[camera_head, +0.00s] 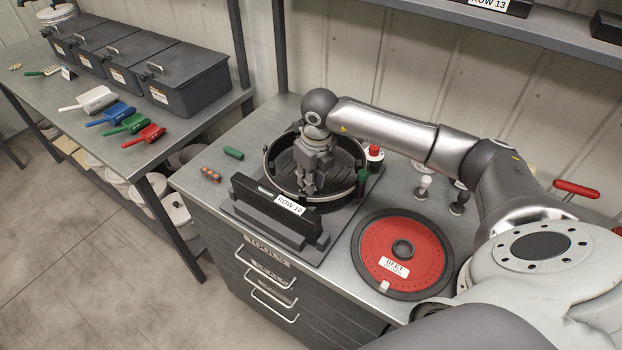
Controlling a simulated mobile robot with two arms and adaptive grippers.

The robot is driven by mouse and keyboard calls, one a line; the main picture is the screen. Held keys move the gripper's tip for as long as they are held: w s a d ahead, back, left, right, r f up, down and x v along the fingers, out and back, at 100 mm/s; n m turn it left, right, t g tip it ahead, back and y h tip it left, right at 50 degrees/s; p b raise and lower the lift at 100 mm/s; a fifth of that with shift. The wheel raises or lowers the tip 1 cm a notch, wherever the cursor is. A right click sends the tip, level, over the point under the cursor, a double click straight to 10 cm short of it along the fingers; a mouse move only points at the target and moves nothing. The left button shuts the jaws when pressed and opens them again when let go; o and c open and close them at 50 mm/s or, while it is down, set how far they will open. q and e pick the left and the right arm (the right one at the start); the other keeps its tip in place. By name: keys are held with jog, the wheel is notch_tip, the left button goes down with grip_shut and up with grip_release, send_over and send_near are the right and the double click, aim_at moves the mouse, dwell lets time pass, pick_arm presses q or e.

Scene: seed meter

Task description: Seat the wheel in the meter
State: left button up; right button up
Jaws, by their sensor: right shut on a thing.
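The meter is a round dark housing (268,163) on a base plate, with a block labelled ROW 10 (275,208) at its front. My right gripper (307,190) reaches down inside its rim and is shut on a dark part, seemingly the hub of the dark wheel (284,168). The fingers and arm hide the grip and much of the wheel. I cannot tell whether the wheel sits flat or fully down. A red disc labelled BEET (428,259) lies on the bench at the right, apart from the meter. My left gripper is out of view.
A red-topped knob (374,153) and a green piece (362,176) stand close to the housing. A green cylinder (233,153) lies left. The side bench holds scoops (144,135) and dark bins (187,82).

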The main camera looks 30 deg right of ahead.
jog(key=shift+f, duration=0.15)
dwell(0.9)
jog(key=shift+f+b, duration=0.95)
jog(key=shift+b, duration=0.6)
dwell(1.1)
dwell(0.4)
jog(key=o, duration=0.9)
jog(key=shift+r, duration=0.15)
jog(key=shift+c, duration=0.4)
jog(key=shift+r+p, duration=2.75)
jog(key=shift+r, duration=1.95)
jog(key=shift+f, duration=0.1)
